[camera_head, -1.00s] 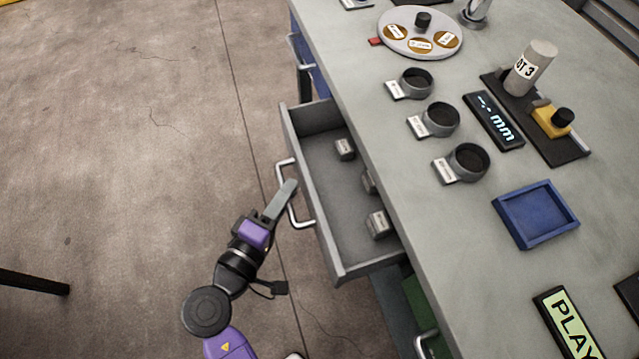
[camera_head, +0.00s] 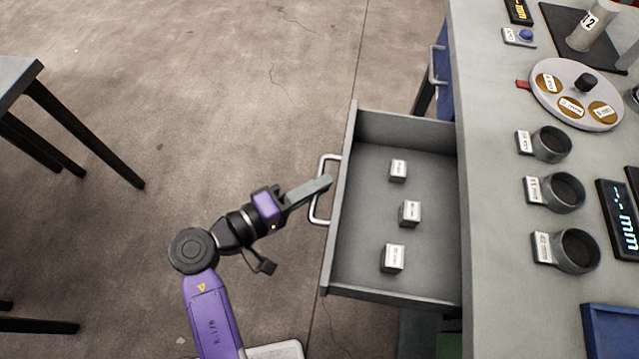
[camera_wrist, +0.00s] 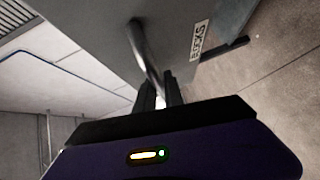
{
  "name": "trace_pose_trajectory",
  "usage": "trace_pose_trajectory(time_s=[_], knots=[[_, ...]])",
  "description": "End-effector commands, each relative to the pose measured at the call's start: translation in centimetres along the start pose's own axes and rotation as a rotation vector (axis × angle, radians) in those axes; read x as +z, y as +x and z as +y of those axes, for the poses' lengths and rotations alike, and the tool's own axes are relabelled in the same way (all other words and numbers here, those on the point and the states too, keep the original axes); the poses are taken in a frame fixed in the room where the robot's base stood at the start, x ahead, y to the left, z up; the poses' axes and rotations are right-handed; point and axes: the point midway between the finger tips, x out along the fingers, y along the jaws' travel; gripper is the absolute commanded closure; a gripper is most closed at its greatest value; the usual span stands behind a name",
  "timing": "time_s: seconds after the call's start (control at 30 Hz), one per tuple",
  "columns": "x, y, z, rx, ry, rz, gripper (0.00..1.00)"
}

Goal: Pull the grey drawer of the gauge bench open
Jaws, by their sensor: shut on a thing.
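The grey drawer (camera_head: 398,295) stands pulled out from the left side of the gauge bench (camera_head: 488,215) in the head view. Three small labelled grey blocks sit inside it: one at the back (camera_head: 398,171), one in the middle (camera_head: 410,213) and one at the front (camera_head: 393,258). Its bar handle (camera_head: 318,200) is on the left face. My gripper (camera_head: 322,184) is at this handle. In the wrist view my gripper (camera_wrist: 160,95) is shut on the handle bar (camera_wrist: 146,55), beside the drawer front with its label (camera_wrist: 200,40).
On the bench top are several dark round cups (camera_head: 551,144), a turntable (camera_head: 577,95), a display (camera_head: 622,220) and a blue tray (camera_head: 612,330). A blue drawer (camera_head: 441,75) with a handle is farther back. A dark-legged table (camera_head: 75,120) stands at left. Floor between is clear.

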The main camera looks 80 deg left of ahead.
Motion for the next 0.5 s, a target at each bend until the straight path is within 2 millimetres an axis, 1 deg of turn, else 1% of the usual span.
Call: trace_pose_trajectory(time_s=[0.03, 0.07, 0.13, 0.17, 0.5], knots=[[0.07, 0.00, -0.12, -0.002, -0.001, -0.001, 1.00], [0.07, 0.01, -0.12, -0.002, -0.001, -0.001, 0.81], [0.07, 0.02, -0.11, -0.002, -0.001, -0.001, 0.68], [0.06, 0.02, -0.10, -0.002, -0.001, -0.001, 0.66], [0.00, -0.22, -0.01, -0.001, 0.000, 0.001, 0.66]])
